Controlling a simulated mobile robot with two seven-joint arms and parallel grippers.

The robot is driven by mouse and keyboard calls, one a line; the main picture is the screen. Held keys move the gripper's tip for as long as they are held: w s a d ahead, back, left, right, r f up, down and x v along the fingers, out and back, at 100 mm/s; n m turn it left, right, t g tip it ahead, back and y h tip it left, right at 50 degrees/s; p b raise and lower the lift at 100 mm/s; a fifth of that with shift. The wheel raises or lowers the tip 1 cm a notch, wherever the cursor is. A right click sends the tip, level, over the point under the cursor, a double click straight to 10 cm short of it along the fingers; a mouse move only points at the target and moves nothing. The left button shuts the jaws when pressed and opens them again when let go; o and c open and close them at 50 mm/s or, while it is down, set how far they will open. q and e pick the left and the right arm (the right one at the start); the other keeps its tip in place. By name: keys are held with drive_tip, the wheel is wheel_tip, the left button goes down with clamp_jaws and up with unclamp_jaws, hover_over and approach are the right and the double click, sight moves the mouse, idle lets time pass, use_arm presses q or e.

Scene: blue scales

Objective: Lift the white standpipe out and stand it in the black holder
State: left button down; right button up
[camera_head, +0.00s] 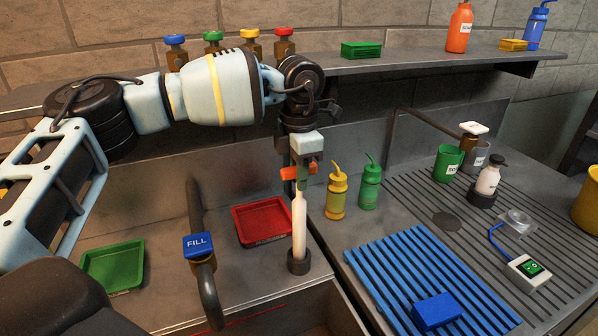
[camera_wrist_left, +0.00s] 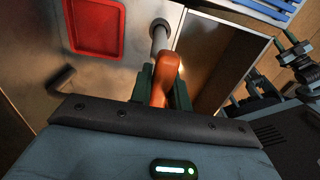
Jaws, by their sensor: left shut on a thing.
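The white standpipe (camera_head: 299,225) stands about upright with an orange grip at its top (camera_head: 290,174). My left gripper (camera_head: 303,172) is shut on the orange grip, seen also in the left wrist view (camera_wrist_left: 163,85). The pipe's lower end is at the black holder (camera_head: 299,263), a dark ring on the grey counter. The pipe lines up with the ring in both views; I cannot tell how deep it sits.
A red tray (camera_head: 263,222) lies left of the holder, a green tray (camera_head: 113,266) farther left. The FILL tap (camera_head: 198,246) stands between them. Yellow (camera_head: 337,195) and green (camera_head: 370,184) bottles stand close right of the pipe. A blue rack (camera_head: 420,280) lies at front right.

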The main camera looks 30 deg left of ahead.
use_arm(q)
drive_tip(key=c, duration=1.3)
unclamp_jaws()
drive_tip(key=shift+f, duration=0.1)
drive_tip(key=shift+o, duration=0.2)
drive_tip(key=shift+r, duration=3.9)
drive_tip(key=shift+f, duration=0.1)
